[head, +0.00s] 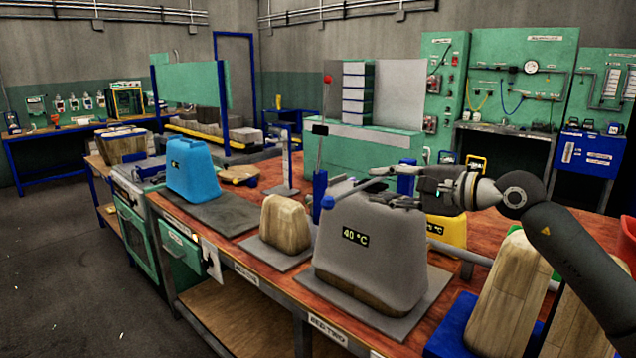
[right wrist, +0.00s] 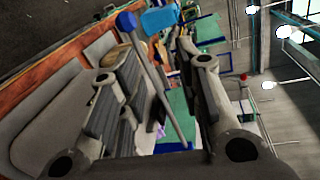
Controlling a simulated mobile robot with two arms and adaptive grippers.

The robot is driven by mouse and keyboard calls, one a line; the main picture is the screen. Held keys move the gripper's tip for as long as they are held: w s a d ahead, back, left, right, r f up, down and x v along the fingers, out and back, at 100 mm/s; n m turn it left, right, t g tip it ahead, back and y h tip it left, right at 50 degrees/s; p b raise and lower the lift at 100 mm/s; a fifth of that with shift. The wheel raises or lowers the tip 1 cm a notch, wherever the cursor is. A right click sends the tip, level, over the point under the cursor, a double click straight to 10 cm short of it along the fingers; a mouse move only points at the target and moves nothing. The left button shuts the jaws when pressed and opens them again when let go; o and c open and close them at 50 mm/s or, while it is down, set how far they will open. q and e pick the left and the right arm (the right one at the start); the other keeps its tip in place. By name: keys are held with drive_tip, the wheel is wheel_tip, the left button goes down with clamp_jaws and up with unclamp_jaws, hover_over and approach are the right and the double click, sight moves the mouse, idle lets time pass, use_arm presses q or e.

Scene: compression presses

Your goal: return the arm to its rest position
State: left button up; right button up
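My right arm (head: 575,255) reaches in from the right in the head view. Its gripper (head: 378,187) is above the grey block-shaped cover (head: 365,240) marked 40 °C, with its fingers pointing left. The right wrist view shows the two fingers (right wrist: 165,85) spread apart. A grey lever bar (right wrist: 165,95) with a blue knob (right wrist: 126,21) shows in the gap between them; I cannot tell whether it touches a finger. The knob also shows in the head view (head: 327,202), left of the fingers. My left gripper is not in view.
Wooden blocks (head: 286,222) and a blue cover (head: 193,168) stand on the red-brown bench (head: 262,250). The floor at left (head: 60,260) is clear.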

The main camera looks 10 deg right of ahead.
drive_tip(key=s+a+f+m+t+y, duration=0.2)
drive_tip(key=s+a+m+t+y, duration=0.3)
drive_tip(key=a+m, duration=0.6)
drive_tip(key=s+d+f+n+g+h, duration=0.1)
drive_tip(key=s+d+f+n+h, duration=0.2)
drive_tip(key=d+f+n+h, duration=0.5)
drive_tip(key=s+d+f+n+h, duration=0.1)
drive_tip(key=s+f+n+h, duration=0.25)
drive_tip(key=f+n, duration=0.9)
drive_tip(key=s+d+f+n+g+h, duration=0.1)
drive_tip(key=s+d+f+n+h, duration=0.35)
drive_tip(key=n, duration=0.95)
drive_tip(key=s+a+f+m+g, duration=0.2)
drive_tip(key=s+f+m+g, duration=0.35)
drive_tip(key=s+f, duration=0.5)
drive_tip(key=s+a+f+m+g, duration=0.2)
drive_tip(key=s+f+m+g, duration=0.35)
drive_tip(key=s, duration=0.85)
wheel_tip(320, 180, down, 26)
drive_tip(key=n+g+p, duration=0.1)
drive_tip(key=g+p, duration=0.1)
drive_tip(key=s+d+f+p, duration=0.1)
drive_tip(key=s+f, duration=0.6)
drive_tip(key=s, duration=0.1)
drive_tip(key=s+d+f+g+p, duration=0.1)
drive_tip(key=s+d+f, duration=0.1)
drive_tip(key=s+f, duration=0.6)
drive_tip(key=shift+s+d+f+y, duration=0.2)
drive_tip(key=shift+s+d+y, duration=0.1)
drive_tip(key=shift+s, duration=0.5)
